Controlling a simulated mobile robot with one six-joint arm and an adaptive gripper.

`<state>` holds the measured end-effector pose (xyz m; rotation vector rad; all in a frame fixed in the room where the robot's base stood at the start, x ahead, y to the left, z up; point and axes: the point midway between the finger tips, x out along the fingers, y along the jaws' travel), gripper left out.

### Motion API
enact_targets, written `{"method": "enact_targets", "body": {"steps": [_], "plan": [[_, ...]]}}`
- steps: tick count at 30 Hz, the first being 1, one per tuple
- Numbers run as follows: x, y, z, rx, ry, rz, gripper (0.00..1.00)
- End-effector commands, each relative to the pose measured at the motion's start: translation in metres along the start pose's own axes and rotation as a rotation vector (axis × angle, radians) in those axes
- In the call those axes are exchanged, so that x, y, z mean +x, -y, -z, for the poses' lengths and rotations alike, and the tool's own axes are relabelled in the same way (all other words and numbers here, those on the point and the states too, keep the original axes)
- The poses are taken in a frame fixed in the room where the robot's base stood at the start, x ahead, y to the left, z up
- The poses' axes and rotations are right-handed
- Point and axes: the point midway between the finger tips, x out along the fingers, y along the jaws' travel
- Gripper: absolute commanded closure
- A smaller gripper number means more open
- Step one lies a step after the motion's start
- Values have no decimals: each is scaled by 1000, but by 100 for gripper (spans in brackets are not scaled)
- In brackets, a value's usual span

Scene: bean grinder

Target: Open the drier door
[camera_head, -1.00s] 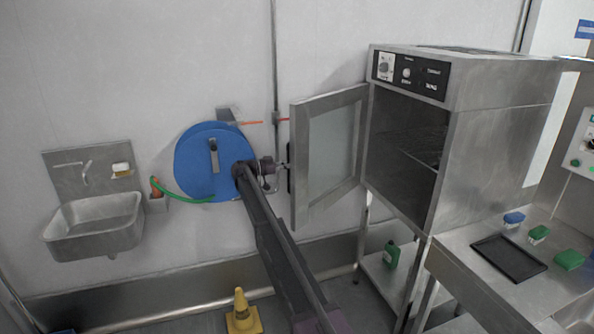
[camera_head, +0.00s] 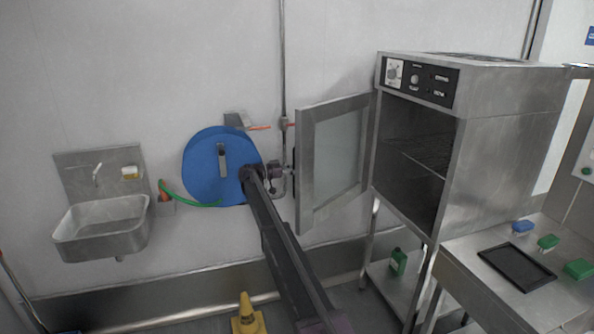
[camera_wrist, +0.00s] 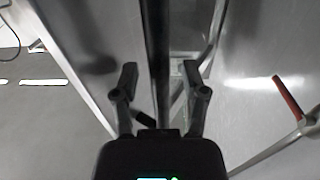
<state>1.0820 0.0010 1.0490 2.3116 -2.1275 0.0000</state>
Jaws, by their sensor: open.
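The drier (camera_head: 504,140) is a steel cabinet on the right in the head view. Its door (camera_head: 337,152), a steel frame with a glass pane, stands wide open, swung out to the left. The dark interior shows. My gripper (camera_head: 285,178) is beside the door's free left edge, at the dark handle; the fingers are small there. In the wrist view my gripper (camera_wrist: 159,77) is open. A dark upright bar (camera_wrist: 158,45), apparently the door handle, runs between its spread fingers. Contact with the bar cannot be told.
A blue hose reel (camera_head: 203,170) and a steel sink (camera_head: 103,228) are on the wall at left. A red lever (camera_wrist: 288,97) is close by on the right in the wrist view. A yellow cone (camera_head: 247,318) stands on the floor. A steel table (camera_head: 470,265) stands at right.

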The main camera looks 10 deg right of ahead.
Motion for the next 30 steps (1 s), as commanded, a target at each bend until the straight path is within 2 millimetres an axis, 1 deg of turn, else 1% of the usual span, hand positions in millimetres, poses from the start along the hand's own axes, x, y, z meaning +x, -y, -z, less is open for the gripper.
{"method": "enact_targets", "body": {"steps": [5,11,14,24,30], "plan": [[-4,0,0,0,0,1,43],[-21,1,0,0,0,3,43],[-34,1,0,0,0,2,43],[-87,2,0,0,0,2,43],[-110,2,0,0,0,0,43]]}}
